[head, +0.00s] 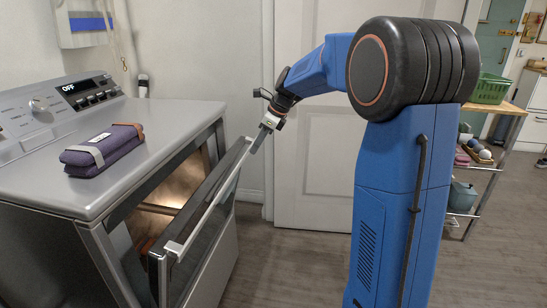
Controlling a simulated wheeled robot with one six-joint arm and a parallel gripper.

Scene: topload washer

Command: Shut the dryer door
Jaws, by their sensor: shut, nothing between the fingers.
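The grey dryer (105,190) stands at the left, with a control panel reading OFF on its top rear. Its door (215,200) is partly open, tilted outward from the front at the top, and a lit interior (170,195) shows through the gap. A long bar handle (212,208) runs along the door's upper edge. My gripper (258,143) is shut and empty at the far end of the door's top edge, close to the handle's far end. Whether it touches the door I cannot tell.
A folded purple bundle (103,150) lies on the dryer top. A white door (320,165) is behind my arm. At the right stands a shelf cart (500,108) with a green basket (490,88). The grey floor (285,265) before the dryer is clear.

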